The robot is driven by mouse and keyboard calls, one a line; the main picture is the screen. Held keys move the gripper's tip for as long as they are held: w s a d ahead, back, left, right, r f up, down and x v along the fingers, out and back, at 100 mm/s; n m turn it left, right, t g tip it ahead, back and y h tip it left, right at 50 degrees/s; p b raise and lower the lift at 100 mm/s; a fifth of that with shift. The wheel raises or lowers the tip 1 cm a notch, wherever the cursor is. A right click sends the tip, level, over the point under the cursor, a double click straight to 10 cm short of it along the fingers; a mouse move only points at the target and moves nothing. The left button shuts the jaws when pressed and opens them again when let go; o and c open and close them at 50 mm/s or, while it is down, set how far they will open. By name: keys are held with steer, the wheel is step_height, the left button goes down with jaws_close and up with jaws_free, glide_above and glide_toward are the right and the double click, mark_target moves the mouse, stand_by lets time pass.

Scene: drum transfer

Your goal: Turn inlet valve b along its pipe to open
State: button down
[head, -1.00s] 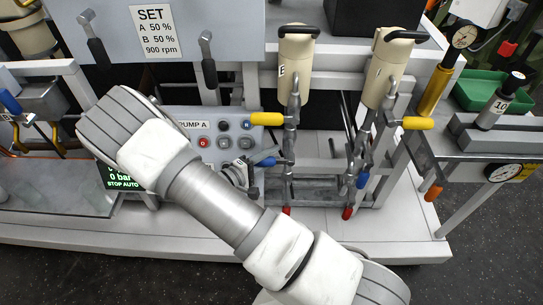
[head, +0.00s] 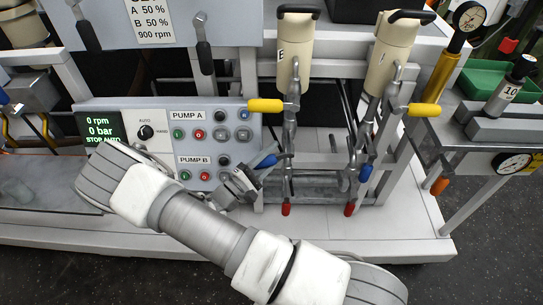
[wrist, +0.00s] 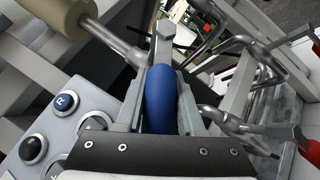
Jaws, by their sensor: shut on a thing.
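The handle stands out to the left, tilted across the upright pipe. My gripper (head: 246,180) is at this lever from the lower left. In the wrist view my gripper (wrist: 160,75) is shut on the blue handle (wrist: 160,98), with one finger along each side. A second blue handle (head: 364,173) is on the right pipe, apart from my gripper. No readable label shows which valve is inlet valve b.
Yellow handles (head: 265,105) (head: 424,110) sit above the blue ones, red handles (head: 286,209) (head: 350,209) below. The pump panel (head: 165,125) stands behind my arm; its display reads 0 rpm, 0 bar. Metal pipes and frame posts crowd the right of the lever.

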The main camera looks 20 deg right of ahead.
steer(key=n+t, duration=0.1)
steer(key=f+n+t+h+b, duration=0.1)
steer(key=n, duration=0.1)
steer(key=shift+s+d+f, duration=0.15)
steer(key=shift+d+f, duration=0.05)
steer(key=shift+d, duration=0.2)
steer(key=shift+s+d+f+n+t+y+b, duration=0.15)
steer(key=shift+d+n+t+y, duration=0.7)
steer(key=shift+n+t, duration=1.55)
steer(key=shift+s+d+f+n+t+y+b, duration=0.1)
steer(key=shift+s+d+f+n+t+y, duration=0.25)
steer(key=shift+n+t+y, duration=1.9)
steer(key=shift+s+d+f+n+t+b, duration=0.1)
steer(key=shift+d+n+t, duration=1.05)
steer(key=shift+n, duration=2.3)
steer(key=shift+a+r+t, duration=0.1)
steer(key=shift+a+t, duration=0.25)
steer(key=shift+t, duration=0.15)
steer(key=c, duration=0.5)
jaws_free()
steer(key=shift+c, duration=0.2)
